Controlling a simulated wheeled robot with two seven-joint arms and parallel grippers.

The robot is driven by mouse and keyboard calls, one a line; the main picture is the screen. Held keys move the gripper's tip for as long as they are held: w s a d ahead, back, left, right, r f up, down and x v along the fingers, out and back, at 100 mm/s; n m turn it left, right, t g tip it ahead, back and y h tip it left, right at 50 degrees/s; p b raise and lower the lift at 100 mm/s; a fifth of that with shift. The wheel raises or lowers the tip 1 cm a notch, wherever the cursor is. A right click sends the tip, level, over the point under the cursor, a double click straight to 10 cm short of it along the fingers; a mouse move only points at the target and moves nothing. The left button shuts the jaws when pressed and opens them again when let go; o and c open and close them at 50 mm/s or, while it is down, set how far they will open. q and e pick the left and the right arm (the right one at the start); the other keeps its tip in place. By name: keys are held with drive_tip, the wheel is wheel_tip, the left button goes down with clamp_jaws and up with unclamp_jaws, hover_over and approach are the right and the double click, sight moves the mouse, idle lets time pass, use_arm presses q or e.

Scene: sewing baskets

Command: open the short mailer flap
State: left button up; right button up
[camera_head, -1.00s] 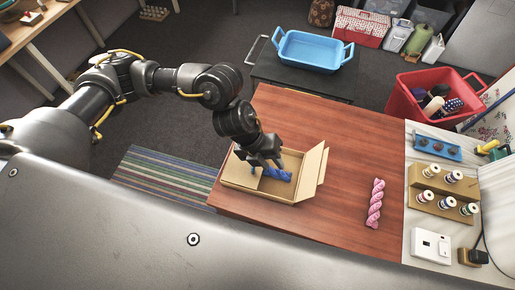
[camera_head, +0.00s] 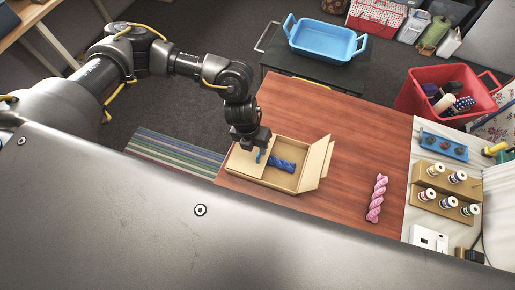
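The cardboard mailer (camera_head: 292,189) lies on the wooden table near its left edge. A blue yarn skein (camera_head: 282,165) lies inside it. A flap (camera_head: 246,163) covers the left end of the mailer, and a tall flap (camera_head: 318,160) stands folded outward at the right end. My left gripper (camera_head: 255,150) points down just above the far side of the left-end flap. Its fingertips are small and dark, and I cannot tell their gap or whether they touch the flap. A small blue patch shows by the fingertips. My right gripper is not in view.
A pink skein (camera_head: 377,198) lies on the table (camera_head: 346,134) to the right. Thread spools stand on a wooden rack (camera_head: 437,206) on the pale surface beyond. A red bin (camera_head: 413,98) and a blue tray (camera_head: 325,48) are farther back. The table's middle is clear.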

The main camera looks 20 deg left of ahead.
use_arm(q)
drive_tip(key=shift+d+f, duration=0.25)
drive_tip(key=shift+f, duration=1)
clamp_jaws()
